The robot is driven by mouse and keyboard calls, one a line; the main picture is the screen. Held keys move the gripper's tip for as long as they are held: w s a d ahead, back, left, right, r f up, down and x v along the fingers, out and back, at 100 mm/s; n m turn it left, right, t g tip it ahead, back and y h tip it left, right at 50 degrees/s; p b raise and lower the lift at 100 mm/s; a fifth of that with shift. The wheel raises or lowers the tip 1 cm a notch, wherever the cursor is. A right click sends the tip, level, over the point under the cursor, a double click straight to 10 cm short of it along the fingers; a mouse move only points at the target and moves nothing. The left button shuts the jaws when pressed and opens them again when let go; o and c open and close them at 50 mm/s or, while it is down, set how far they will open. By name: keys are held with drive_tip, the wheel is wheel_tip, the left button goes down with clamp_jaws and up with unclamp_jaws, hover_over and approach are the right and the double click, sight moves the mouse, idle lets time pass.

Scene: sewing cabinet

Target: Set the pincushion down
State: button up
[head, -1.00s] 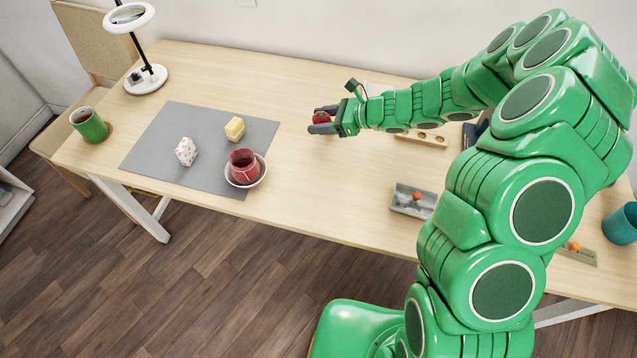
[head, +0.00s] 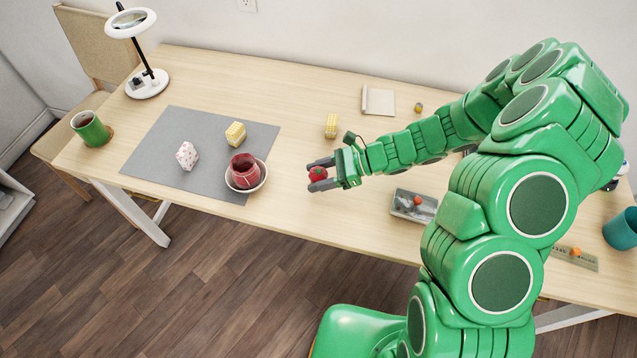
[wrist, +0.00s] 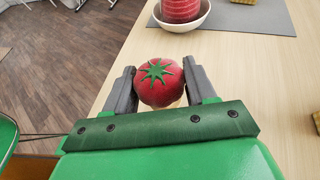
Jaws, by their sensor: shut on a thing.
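The pincushion (head: 318,174) is a small red tomato shape with a green star-shaped top. My gripper (head: 320,174) is shut on it, near the front edge of the table, to the right of the grey mat. In the wrist view the pincushion (wrist: 160,82) sits upright between the two dark fingers. The gap between it and the tabletop cannot be judged clearly.
A red cup (head: 243,170) stands in a white bowl (head: 262,180) on the grey mat (head: 185,120). Two small patterned blocks, yellow (head: 236,133) and white (head: 187,156), are also on the mat. A grey tray (head: 404,208) lies to the right. Wood between mat and tray is clear.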

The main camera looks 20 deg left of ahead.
drive_tip(key=shift+f, duration=1.9)
drive_tip(key=shift+f, duration=0.1)
drive_tip(key=o, duration=1)
drive_tip(key=shift+o, duration=0.2)
drive_tip(key=v, duration=1.2)
